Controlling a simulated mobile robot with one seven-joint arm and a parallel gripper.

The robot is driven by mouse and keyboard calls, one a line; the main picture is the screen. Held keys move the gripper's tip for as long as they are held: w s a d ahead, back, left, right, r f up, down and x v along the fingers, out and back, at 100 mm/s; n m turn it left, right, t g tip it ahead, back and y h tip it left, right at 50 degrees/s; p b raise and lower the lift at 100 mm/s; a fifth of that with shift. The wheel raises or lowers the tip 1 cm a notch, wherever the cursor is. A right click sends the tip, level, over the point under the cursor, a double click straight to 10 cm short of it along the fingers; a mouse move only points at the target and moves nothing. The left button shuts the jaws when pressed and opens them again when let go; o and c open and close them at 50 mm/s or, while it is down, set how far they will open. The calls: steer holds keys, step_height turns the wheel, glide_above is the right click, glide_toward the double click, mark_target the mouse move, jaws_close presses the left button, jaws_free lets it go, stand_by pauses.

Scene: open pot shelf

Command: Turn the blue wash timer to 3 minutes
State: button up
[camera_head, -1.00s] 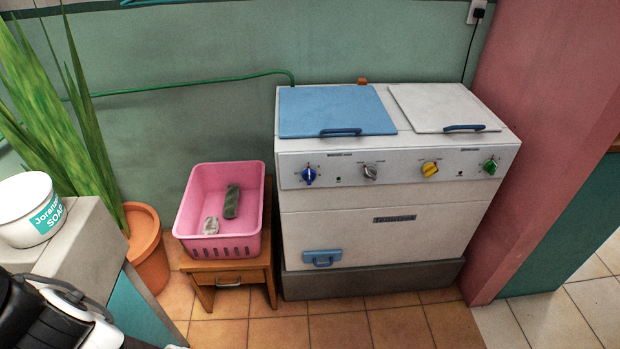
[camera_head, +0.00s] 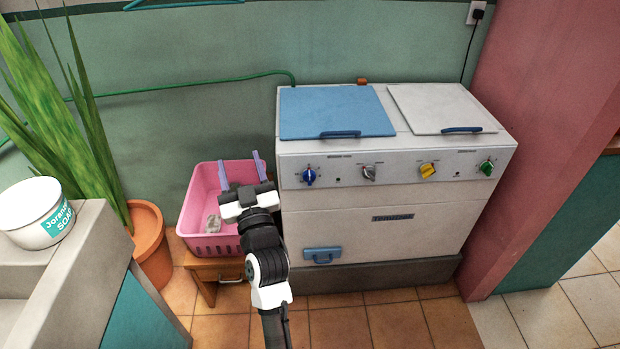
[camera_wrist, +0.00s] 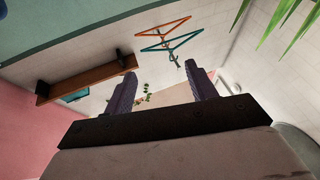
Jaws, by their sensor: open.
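The blue wash timer (camera_head: 309,177) is a round blue knob with a pale pointer, at the left end of the white washing machine's front panel (camera_head: 345,215). Its pointer stands roughly upright; the dial marks are too small to read. My gripper (camera_head: 239,168) is in front of the pink basin, to the left of the machine and apart from the timer. Its two purple fingers are spread with nothing between them. The wrist view also shows the open fingers (camera_wrist: 160,90), facing a wall with a shelf, and no timer.
A grey knob (camera_head: 369,173), a yellow knob (camera_head: 428,171) and a green knob (camera_head: 487,167) share the panel. The pink basin (camera_head: 190,222) sits on a wooden stool (camera_head: 204,273). A potted plant (camera_head: 150,245) and a counter with a soap tub (camera_head: 38,213) stand at left.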

steer(key=d+f+m+g+h, duration=0.2)
steer(key=d+f+m+h, duration=0.15)
steer(key=d+f, duration=0.7)
steer(key=g+h+p, duration=0.1)
steer(key=g+h, duration=0.1)
steer(key=h, duration=0.1)
glide_toward(310, 181)
steer(key=shift+m, duration=0.25)
steer(key=w+p, duration=0.6)
steer(key=w, duration=0.2)
steer(key=shift+w+r, duration=0.1)
steer(key=shift+w, duration=0.55)
steer(key=shift+c, duration=0.5)
steer(key=c, duration=0.9)
